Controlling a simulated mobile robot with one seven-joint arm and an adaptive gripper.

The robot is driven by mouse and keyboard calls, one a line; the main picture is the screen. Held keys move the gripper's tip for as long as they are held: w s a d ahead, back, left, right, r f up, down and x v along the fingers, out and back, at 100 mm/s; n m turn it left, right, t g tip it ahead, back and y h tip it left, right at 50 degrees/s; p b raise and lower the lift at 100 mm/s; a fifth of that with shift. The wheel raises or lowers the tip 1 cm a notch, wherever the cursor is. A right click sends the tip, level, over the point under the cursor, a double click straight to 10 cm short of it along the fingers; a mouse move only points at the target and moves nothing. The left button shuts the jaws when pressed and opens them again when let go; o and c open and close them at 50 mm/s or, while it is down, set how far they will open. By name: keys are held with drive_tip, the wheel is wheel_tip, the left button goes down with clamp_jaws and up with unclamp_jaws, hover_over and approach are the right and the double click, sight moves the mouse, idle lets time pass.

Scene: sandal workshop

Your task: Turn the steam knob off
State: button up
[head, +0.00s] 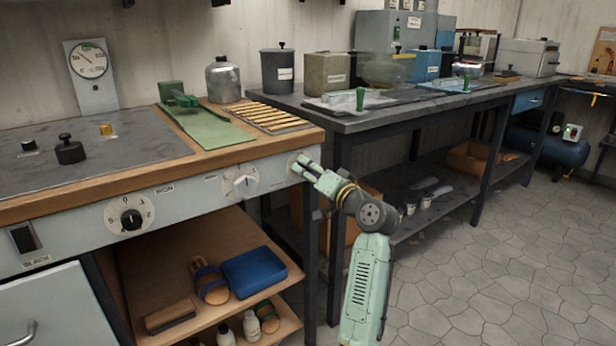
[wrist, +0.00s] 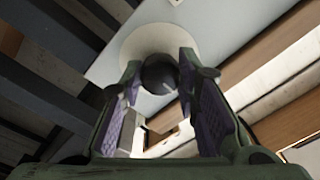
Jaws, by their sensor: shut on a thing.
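A dark round knob (wrist: 160,72) sits on a pale round plate (wrist: 137,40) on the grey bench front in the wrist view. My gripper (head: 303,168) is at the right end of that front panel in the head view. Its two fingers are on either side of the knob and shut on it. The knob is hidden behind the fingers in the head view, and its label and pointer cannot be read. To the left are a white knob on a dial (head: 242,184) and a black knob (head: 131,219) marked IRON.
The wooden bench edge (head: 260,144) runs just above the panel. Open shelves below hold a blue tray (head: 254,272) and sandals (head: 210,282). A dark table (head: 400,122) stands close behind my arm on the right. The tiled floor (head: 480,262) there is clear.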

idle(0.5)
drive_tip(key=o, duration=1.2)
drive_tip(key=v, duration=1.2)
